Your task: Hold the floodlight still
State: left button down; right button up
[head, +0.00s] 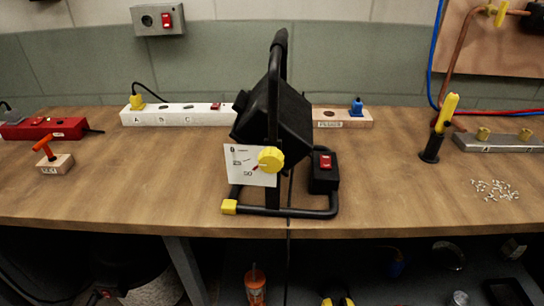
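The black floodlight (290,112) stands upright on the wooden bench in the middle of the head view. It has a tubular frame with a foot bar, a top handle and a yellow end cap (229,207). A yellow knob (270,160) sits at its side in front of a white dial card (240,168). A black box with a red switch (325,171) is beside it on the right. The lamp's face is turned away and hidden. Neither of my grippers shows in this view, and nothing visible touches the floodlight.
A white power strip (178,115) and a wooden block with a blue plug (342,118) are behind. Left are a red strip (42,129) and an orange-handled block (55,163). Right are a yellow-handled tool (440,128), a metal bar (498,143) and scattered white bits (495,190). Bench front is mostly clear.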

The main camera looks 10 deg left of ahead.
aim_at(270, 159)
jog(key=u, duration=3.25)
jog(key=k, duration=1.3)
jog(key=z, duration=1.3)
